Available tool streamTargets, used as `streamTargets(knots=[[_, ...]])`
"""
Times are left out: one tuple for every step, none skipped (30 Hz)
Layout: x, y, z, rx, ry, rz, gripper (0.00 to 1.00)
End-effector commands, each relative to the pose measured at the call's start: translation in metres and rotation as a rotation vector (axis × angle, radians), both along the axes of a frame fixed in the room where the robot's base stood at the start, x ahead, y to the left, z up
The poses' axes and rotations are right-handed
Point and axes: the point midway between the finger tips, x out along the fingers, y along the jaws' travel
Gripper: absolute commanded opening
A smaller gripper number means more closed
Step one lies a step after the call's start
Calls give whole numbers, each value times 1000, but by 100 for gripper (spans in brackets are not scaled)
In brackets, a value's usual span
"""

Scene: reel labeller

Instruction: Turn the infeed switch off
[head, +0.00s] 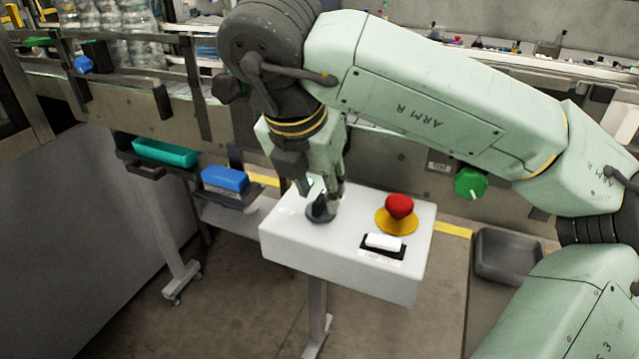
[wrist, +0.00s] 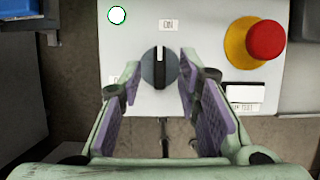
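The infeed switch is a dark round knob (wrist: 160,70) on a light grey control box (head: 290,240). In the wrist view its white mark points up toward the "ON" label (wrist: 168,24). Another label (wrist: 117,84) at the knob's left is mostly hidden by a finger. My gripper (wrist: 159,78) is open, with one purple-padded finger on each side of the knob and a visible gap on both sides. In the head view my gripper (head: 325,188) points down over the knob (head: 320,213), partly covering it.
A red mushroom button on a yellow base (head: 398,207) stands right of the knob. A white push button (head: 383,242) sits in front of it. A round white light with a green rim (wrist: 117,15) is at the box's upper left in the wrist view. A conveyor runs behind.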

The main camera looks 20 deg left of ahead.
Motion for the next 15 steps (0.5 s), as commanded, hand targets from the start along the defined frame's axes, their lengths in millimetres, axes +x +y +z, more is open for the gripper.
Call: streamTargets(knots=[[1, 0, -4, 1, 2, 1, 31], [2, 0, -6, 0, 2, 2, 31], [3, 0, -9, 0, 1, 1, 31], [4, 0, -10, 1, 1, 1, 31], [4, 0, -11, 1, 1, 1, 31], [5, 0, -12, 1, 1, 1, 31], [5, 0, -13, 1, 1, 1, 31], [5, 0, -13, 1, 0, 1, 31], [5, 0, -13, 1, 0, 1, 31], [5, 0, -13, 1, 0, 1, 31], [5, 0, -13, 1, 0, 1, 31], [5, 0, -13, 1, 0, 1, 31], [5, 0, -13, 1, 0, 1, 31], [5, 0, -13, 1, 0, 1, 30], [5, 0, -13, 1, 0, 1, 27]])
